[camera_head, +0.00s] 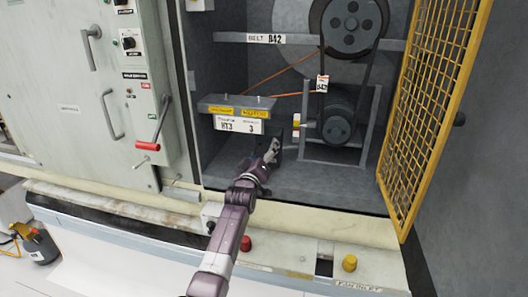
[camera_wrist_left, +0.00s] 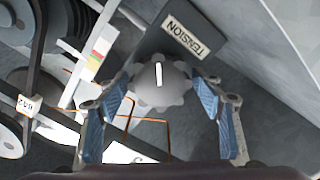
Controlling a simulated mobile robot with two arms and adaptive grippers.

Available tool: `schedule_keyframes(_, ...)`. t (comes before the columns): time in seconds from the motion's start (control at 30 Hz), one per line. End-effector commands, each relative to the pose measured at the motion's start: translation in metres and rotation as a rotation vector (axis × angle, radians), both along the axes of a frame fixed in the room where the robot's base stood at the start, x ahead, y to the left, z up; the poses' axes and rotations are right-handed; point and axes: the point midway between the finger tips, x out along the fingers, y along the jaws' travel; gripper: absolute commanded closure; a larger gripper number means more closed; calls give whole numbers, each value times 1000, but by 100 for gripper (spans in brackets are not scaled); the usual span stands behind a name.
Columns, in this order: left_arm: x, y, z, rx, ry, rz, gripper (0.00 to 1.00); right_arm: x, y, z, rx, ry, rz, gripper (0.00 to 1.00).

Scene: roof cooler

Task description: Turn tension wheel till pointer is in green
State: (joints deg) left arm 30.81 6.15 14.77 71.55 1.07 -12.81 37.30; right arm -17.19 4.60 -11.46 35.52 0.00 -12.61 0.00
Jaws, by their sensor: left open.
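The tension wheel (camera_wrist_left: 160,84) is a grey lobed knob with a white line on its face, under a dark plate marked TENSION (camera_wrist_left: 182,42). It sits between the two blue-padded fingers of my left gripper (camera_wrist_left: 158,108), which is open around it; I cannot tell whether the pads touch it. A scale with red, yellow and green bands (camera_wrist_left: 97,52) shows left of the wheel; its pointer is too small to make out. In the head view my left gripper (camera_head: 268,160) reaches into the cabinet and hides the wheel. The scale (camera_head: 296,125) is just right of it.
A black belt (camera_head: 313,70) runs over pulleys (camera_head: 338,130) right of the gripper. A shelf with labels (camera_head: 237,108) is to the left. A yellow mesh door (camera_head: 430,110) stands open on the right. The cabinet sill (camera_head: 330,190) lies below.

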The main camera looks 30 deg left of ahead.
Motion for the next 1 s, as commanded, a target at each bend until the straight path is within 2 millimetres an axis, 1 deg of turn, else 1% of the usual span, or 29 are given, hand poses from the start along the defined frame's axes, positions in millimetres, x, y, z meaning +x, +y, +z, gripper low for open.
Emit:
schedule_keyframes(0.17,0,0,0,0,0,0,39,0,0,0,0,0,0,60)
schedule_keyframes(0.53,0,0,0,0,0,0,80,0,0,0,0,0,0,60)
schedule_keyframes(0.77,0,0,0,16,6,0,81,0,0,1,0,0,0,60)
schedule_keyframes(1.0,0,0,0,116,34,0,81,0,0,3,0,0,0,60)
